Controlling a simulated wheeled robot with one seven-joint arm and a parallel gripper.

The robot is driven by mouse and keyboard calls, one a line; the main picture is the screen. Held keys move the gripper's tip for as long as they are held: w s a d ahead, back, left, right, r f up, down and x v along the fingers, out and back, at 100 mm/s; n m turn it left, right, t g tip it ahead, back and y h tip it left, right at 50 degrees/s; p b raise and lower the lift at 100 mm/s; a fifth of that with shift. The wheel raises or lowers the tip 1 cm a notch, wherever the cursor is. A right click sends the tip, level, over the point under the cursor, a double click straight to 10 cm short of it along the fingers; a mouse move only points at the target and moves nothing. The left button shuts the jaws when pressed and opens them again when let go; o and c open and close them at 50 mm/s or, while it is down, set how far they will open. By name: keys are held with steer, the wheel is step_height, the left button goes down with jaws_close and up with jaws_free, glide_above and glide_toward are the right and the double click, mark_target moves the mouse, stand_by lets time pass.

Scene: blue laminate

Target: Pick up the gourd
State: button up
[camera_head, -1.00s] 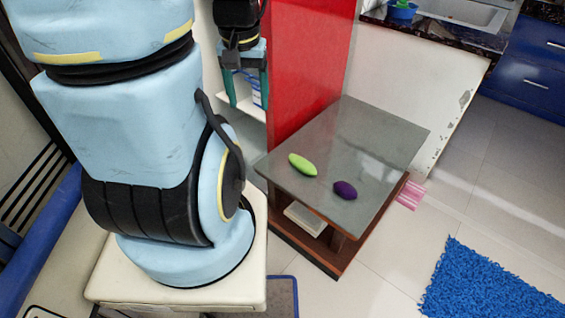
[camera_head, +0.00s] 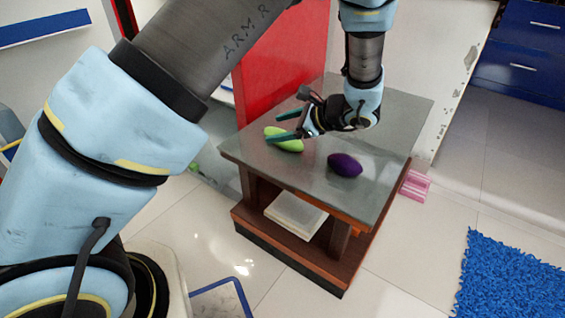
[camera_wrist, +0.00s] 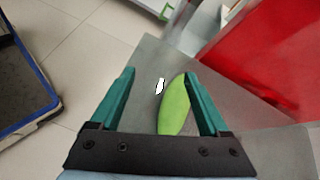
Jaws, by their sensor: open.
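The gourd, a light green, long, pointed shape (camera_head: 289,146), lies on the grey tabletop (camera_head: 400,120), partly hidden behind a finger in the head view. My gripper (camera_head: 272,127) is open, its teal fingers beside and over the gourd, pointing left. In the wrist view, the gourd (camera_wrist: 174,108) shows between the spread fingers of my gripper (camera_wrist: 160,73), close along the right finger. Its near end is hidden by the gripper's dark body. I cannot tell whether the finger touches it. Nothing is held.
A dark purple, rounded vegetable (camera_head: 345,164) lies on the table to the right of the gourd. A red panel (camera_head: 270,75) stands behind the table. A pale box (camera_head: 296,213) sits on the lower shelf. A blue rug (camera_head: 510,280) lies on the floor at right.

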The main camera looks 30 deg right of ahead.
steer(key=s+d+f+m+t, duration=0.1)
steer(key=d, duration=0.1)
steer(key=s+d+f+m+t+h+b, duration=0.1)
steer(key=d+f, duration=0.1)
steer(key=s+d+f+m+t+b, duration=0.1)
steer(key=d, duration=0.2)
steer(key=shift+f+h, duration=0.15)
steer(key=shift+h, duration=0.25)
steer(key=b+x, duration=0.3)
steer(key=x, duration=0.7)
steer(key=shift+w+a+f, duration=0.1)
steer(key=shift+a+f, duration=0.1)
jaws_close()
